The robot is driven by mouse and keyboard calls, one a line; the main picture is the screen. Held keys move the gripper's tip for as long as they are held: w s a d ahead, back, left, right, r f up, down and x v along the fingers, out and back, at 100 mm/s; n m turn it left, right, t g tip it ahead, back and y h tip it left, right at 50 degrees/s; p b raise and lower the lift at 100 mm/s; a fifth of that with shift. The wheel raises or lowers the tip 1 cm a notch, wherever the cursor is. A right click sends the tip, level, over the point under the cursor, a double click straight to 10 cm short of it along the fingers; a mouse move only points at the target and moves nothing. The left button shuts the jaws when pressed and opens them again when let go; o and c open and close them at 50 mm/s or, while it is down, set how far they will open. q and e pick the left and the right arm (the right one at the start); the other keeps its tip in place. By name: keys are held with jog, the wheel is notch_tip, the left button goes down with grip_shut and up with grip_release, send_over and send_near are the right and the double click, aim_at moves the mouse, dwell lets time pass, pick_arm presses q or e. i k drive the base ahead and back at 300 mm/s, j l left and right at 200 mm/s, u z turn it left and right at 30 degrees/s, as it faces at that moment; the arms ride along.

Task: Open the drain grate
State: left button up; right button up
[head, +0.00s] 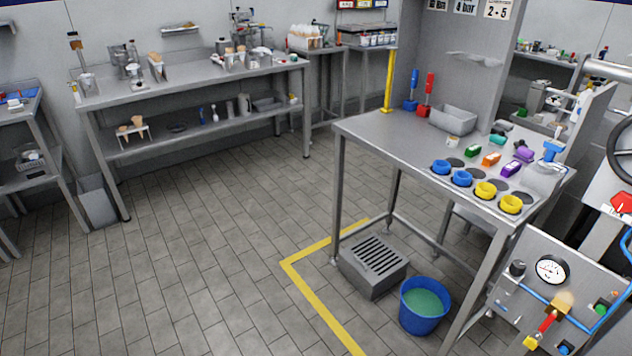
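The drain grate (378,257) is the dark slotted top of a grey box-shaped drain (371,278) on the floor. It stands under the front left part of the steel table, close to a table leg. The grate lies flat on the box and looks closed. I cannot make out a handle on it. Neither of my grippers shows in the head view.
A blue bucket (423,307) with green contents stands right of the drain. The steel table (385,137) overhangs it. A yellow floor line (318,303) runs to its left. A gauge panel (551,285) is at lower right. The tiled floor to the left is clear.

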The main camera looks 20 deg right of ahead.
aim_at(373, 257)
jog(key=i+j+z, duration=0.1)
jog(key=i+z, duration=0.2)
jog(key=i, duration=0.25)
jog(key=i+j+z, duration=0.3)
jog(key=i, duration=0.2)
jog(key=i+j+z, duration=0.3)
jog(key=i, duration=0.2)
